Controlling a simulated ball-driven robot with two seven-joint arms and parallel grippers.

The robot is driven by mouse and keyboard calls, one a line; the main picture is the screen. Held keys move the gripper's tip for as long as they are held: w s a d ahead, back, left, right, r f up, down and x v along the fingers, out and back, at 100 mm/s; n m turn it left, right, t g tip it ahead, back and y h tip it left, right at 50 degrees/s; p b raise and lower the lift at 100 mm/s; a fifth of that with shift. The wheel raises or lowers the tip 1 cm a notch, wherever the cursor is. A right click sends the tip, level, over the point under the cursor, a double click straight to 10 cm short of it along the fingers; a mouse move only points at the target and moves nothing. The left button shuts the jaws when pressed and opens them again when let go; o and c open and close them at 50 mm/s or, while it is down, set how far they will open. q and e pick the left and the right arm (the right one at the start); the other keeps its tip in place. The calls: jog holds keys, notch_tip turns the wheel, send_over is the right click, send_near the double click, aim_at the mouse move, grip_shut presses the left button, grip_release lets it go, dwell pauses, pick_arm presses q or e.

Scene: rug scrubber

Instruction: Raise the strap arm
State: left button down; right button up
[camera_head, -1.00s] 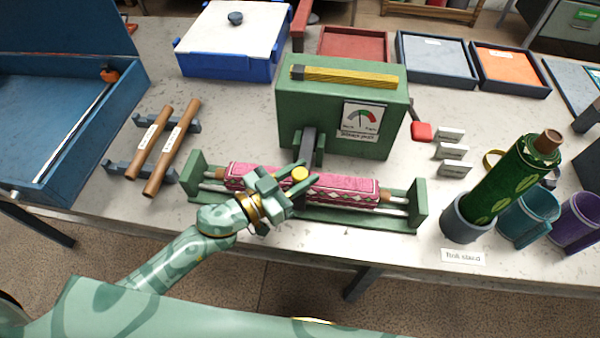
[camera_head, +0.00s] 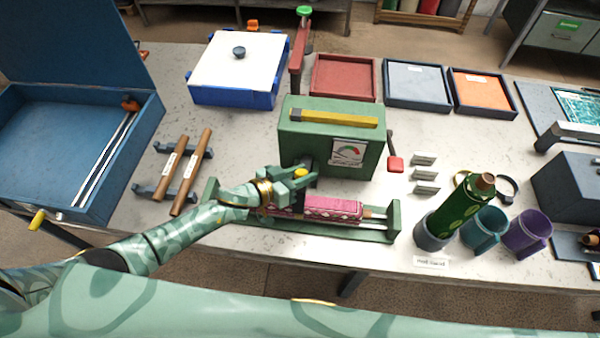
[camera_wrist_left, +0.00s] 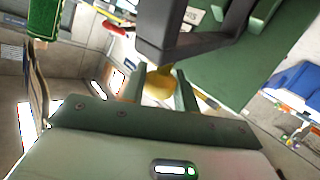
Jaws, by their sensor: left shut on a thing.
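The green machine (camera_head: 290,145) has a dark grey strap arm (camera_head: 307,161) coming from its front, ending in a yellow knob (camera_head: 301,172). The strap arm also shows large in the left wrist view (camera_wrist_left: 195,40), with the yellow knob (camera_wrist_left: 158,82) below its end, between my fingers. My left gripper (camera_head: 298,181) is shut on the knob, above the pink patterned roll (camera_head: 333,207). The roll lies in the green cradle (camera_head: 393,222); my gripper and wrist hide its left part. My right gripper is not in view.
A red crank handle (camera_head: 395,163) sits at the machine's right side. A yellow-and-grey bar (camera_head: 333,117) lies on top of the machine. Wooden rods (camera_head: 192,170) rest on a rack to the left. A green roll (camera_head: 463,212) stands in a holder at right, beside cups.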

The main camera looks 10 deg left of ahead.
pick_arm(q)
jog(key=shift+w+r+p, duration=0.45)
jog(key=shift+w+r, duration=0.3)
jog(key=shift+w, duration=0.05)
jog(key=shift+w+r, duration=0.3)
jog(key=shift+w, duration=0.55)
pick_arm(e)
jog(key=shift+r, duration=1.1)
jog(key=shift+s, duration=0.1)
